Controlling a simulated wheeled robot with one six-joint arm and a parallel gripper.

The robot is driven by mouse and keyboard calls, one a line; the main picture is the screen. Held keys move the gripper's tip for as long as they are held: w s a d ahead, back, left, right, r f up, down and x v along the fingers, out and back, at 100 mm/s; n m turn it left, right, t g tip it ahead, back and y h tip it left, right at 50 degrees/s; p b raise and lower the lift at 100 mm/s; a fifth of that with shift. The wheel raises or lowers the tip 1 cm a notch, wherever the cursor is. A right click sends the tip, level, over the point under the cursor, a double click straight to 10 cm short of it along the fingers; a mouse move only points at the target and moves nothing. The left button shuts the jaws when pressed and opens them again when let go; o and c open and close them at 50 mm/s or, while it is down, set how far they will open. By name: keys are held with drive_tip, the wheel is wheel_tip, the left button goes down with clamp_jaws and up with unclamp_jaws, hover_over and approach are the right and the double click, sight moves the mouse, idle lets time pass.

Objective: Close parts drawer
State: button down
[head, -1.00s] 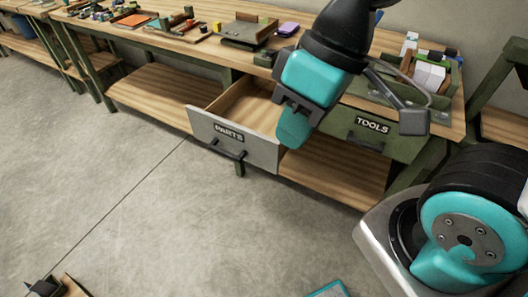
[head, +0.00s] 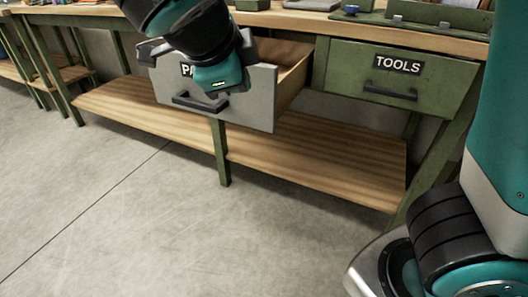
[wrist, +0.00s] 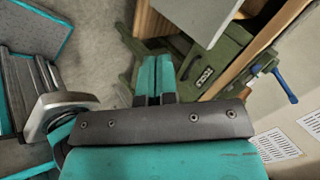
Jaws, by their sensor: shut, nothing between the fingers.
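The parts drawer (head: 257,100) stands pulled out from the workbench, its pale grey front turned to me and its wooden inside showing behind it. Its dark bar handle (head: 200,104) is low on the front, and my arm hides most of the label. My gripper (head: 218,82) is in front of the upper part of the drawer front, just above the handle; I cannot tell whether it touches. In the wrist view my gripper's teal fingers (wrist: 155,78) are together and empty. A pale panel, probably the drawer front (wrist: 200,14), is beyond them.
The green tools drawer (head: 400,82) to the right is shut. A wooden lower shelf (head: 315,155) runs under the bench. The concrete floor (head: 110,220) in front is clear. In the wrist view a blue-handled clamp (wrist: 280,82) and printed sheets (wrist: 276,145) show at the right.

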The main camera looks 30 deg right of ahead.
wheel_tip(320, 180, down, 4)
drive_tip(key=a+m+h+b, duration=0.1)
drive_tip(key=m+b, duration=0.2)
drive_tip(key=m, duration=0.1)
drive_tip(key=m+b, duration=0.2)
drive_tip(key=b, duration=0.3)
approach(269, 115)
drive_tip(key=shift+t+h, duration=0.3)
drive_tip(key=d+f, duration=0.1)
drive_tip(key=w+f, duration=0.1)
drive_tip(key=f, duration=0.1)
drive_tip(key=d+f, duration=0.1)
drive_tip(key=f, duration=0.1)
drive_tip(key=shift+w+d, duration=0.75)
drive_tip(key=shift+d, duration=0.05)
